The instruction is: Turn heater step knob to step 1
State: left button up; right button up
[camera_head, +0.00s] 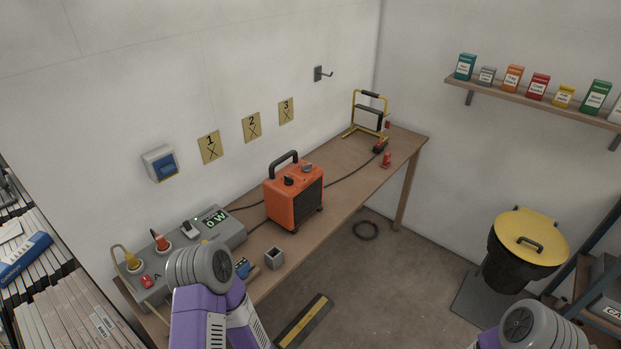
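The orange heater (284,205) stands on the wooden bench (345,190), with a black carry handle on top and a dark grille facing right. One dark knob (289,181) is on its top near the front, and another small control (307,168) is behind it to the right. Which is the step knob, and its setting, are too small to tell. My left arm shows at the bottom left with a grey joint and purple links, and my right arm shows only at the bottom right corner. Neither gripper is in view.
A grey panel (170,283) with plugs, a red button and a lit display reading about 0 W is left of the heater. A small open grey box (275,258) stands before it. A yellow-framed work lamp (354,114) is at the far end. A yellow-lidded bin (525,240) stands right.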

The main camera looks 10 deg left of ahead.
aim_at(289, 181)
jog(key=z, duration=0.65)
jog(key=i, duration=0.9)
jog(key=u, duration=2.6)
